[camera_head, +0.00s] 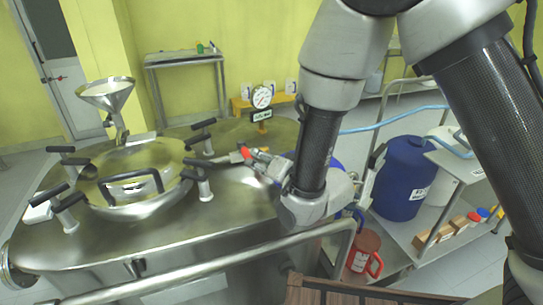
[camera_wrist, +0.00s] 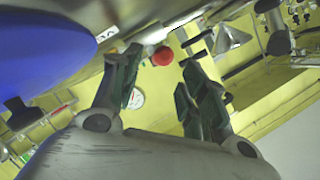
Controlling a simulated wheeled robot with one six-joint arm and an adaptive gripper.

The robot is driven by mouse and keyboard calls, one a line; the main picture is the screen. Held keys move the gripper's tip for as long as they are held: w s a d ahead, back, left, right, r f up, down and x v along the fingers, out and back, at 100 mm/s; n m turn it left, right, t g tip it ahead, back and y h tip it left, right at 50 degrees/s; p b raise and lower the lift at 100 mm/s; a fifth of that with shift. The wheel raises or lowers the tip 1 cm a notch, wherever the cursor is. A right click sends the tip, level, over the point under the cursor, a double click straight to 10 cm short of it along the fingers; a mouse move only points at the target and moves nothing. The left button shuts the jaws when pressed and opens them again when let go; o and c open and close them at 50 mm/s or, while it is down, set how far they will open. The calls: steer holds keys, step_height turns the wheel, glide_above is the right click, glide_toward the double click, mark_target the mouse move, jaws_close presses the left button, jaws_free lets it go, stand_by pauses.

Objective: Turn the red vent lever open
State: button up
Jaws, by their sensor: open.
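The red vent lever (camera_head: 246,153) is a small red piece on top of the steel reactor (camera_head: 235,200), right of the round lid. In the wrist view a rounded red end (camera_wrist: 162,56) shows between and a little beyond the fingertips. My gripper (camera_wrist: 160,74) is open, with one finger on each side of the red end in that picture. No contact is clear. In the head view my forearm and wrist hide most of the gripper, and the lever's exact angle is too small to tell.
A pressure gauge (camera_head: 262,97) stands behind the lever. The lid (camera_head: 137,165) has several black-handled clamps, and a steel funnel (camera_head: 106,93) rises behind it. A rail (camera_head: 215,268) runs along the front. A blue drum (camera_head: 403,178) and a red jug (camera_head: 364,252) stand at right.

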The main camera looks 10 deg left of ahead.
mark_target(246, 153)
steer(key=x, duration=0.7)
steer(key=shift+w+a+f, duration=0.15)
steer(key=shift+w+a, duration=0.05)
steer(key=shift+a, duration=0.1)
jaws_close()
